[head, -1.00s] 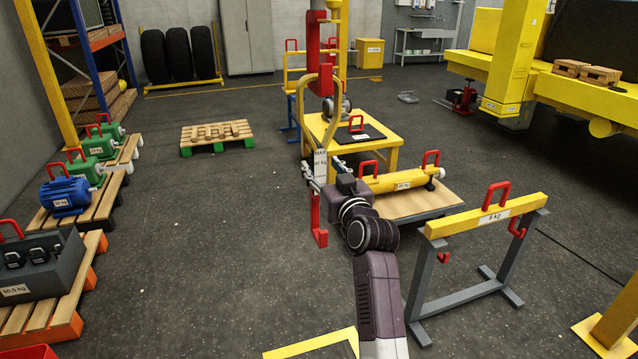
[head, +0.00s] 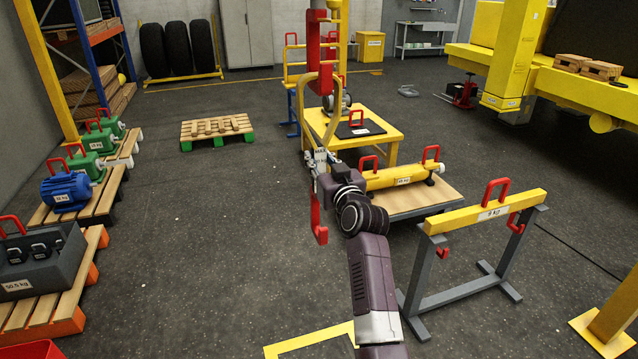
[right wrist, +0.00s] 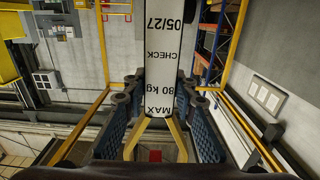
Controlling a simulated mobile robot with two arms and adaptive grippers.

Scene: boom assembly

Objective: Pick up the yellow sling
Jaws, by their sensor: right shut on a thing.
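The yellow sling (head: 307,118) hangs as a narrow loop under the red hook block (head: 325,72) in the middle of the head view. My right gripper (head: 320,160) is at the lower end of the loop, on its white label. In the right wrist view the label (right wrist: 163,70) reads MAX 80 kg, CHECK 05/27. It stands between the two ribbed blue fingers of the right gripper (right wrist: 163,128), which is shut on it. Yellow straps run down on both sides below the label. The gripper hides most of the label in the head view. My left gripper is out of view.
A yellow beam (head: 480,215) rests on a grey stand in front.

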